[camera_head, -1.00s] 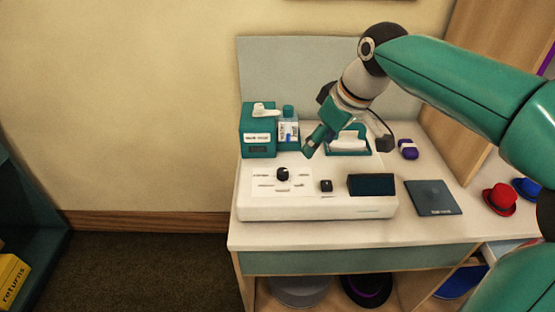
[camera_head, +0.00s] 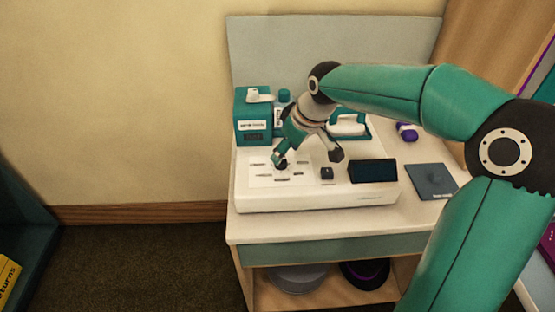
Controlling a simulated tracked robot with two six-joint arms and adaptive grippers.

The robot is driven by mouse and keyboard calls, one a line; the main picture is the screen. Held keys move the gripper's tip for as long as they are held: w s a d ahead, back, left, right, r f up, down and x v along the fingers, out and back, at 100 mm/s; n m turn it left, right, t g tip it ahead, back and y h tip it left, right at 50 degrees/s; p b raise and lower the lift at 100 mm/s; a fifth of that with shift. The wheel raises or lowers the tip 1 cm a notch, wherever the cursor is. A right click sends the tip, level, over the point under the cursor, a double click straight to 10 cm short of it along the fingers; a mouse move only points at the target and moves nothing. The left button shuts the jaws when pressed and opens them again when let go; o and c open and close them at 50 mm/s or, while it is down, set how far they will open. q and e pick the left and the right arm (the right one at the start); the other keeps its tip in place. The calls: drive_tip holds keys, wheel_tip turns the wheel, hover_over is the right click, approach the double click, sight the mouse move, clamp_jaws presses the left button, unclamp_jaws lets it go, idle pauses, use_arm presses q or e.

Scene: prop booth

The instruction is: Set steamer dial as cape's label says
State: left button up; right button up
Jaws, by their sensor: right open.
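The white console with the controls (camera_head: 330,199) sits on the table; I take it to be the steamer. Its black dial (camera_head: 282,167) is on a panel of printed marks too small to read, and is mostly hidden behind a finger of my right gripper. My right gripper (camera_head: 308,158) is open, pointing down over the console. Its left finger is at the dial; whether it touches cannot be told. No cape or readable cape label is in view. My left gripper is not in view.
A dark screen (camera_head: 373,171) is on the console's right. Behind stand a teal box (camera_head: 253,121), a teal-and-white handheld piece (camera_head: 348,125) and a purple item (camera_head: 406,132). A dark flat pad (camera_head: 431,181) lies right. The table's front strip (camera_head: 320,226) is bare.

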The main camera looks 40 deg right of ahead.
drive_tip(key=shift+x, duration=2.05)
drive_tip(key=shift+c, duration=0.2)
